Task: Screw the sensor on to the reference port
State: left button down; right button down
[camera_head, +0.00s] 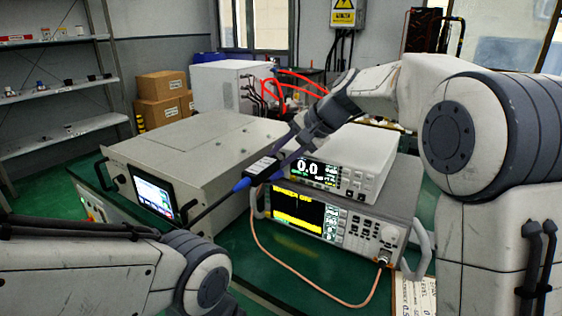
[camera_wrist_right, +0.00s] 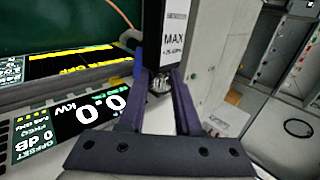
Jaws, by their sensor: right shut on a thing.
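The sensor is a slim black body with a white label and a blue end (camera_head: 262,168). My right gripper (camera_head: 286,152) is shut on it and holds it tilted in front of the power meter (camera_head: 330,172), which reads 0.0. In the right wrist view the dark fingers (camera_wrist_right: 160,80) sit either side of the sensor (camera_wrist_right: 176,38), with a silver connector between them. The sensor is apart from the meter's front. I cannot make out the reference port clearly.
Below the meter is a second instrument (camera_head: 318,222) with side handles and a yellow-lit screen. A copper-coloured cable (camera_head: 290,277) loops to its lower-right connector (camera_head: 384,257). A large grey cabinet (camera_head: 195,150) with a screen stands at left.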

jog(key=c, duration=0.6)
grip_release()
jog(key=p+v, duration=0.1)
jog(key=v, duration=0.9)
jog(key=shift+r, duration=0.25)
jog(key=shift+s+d, duration=0.1)
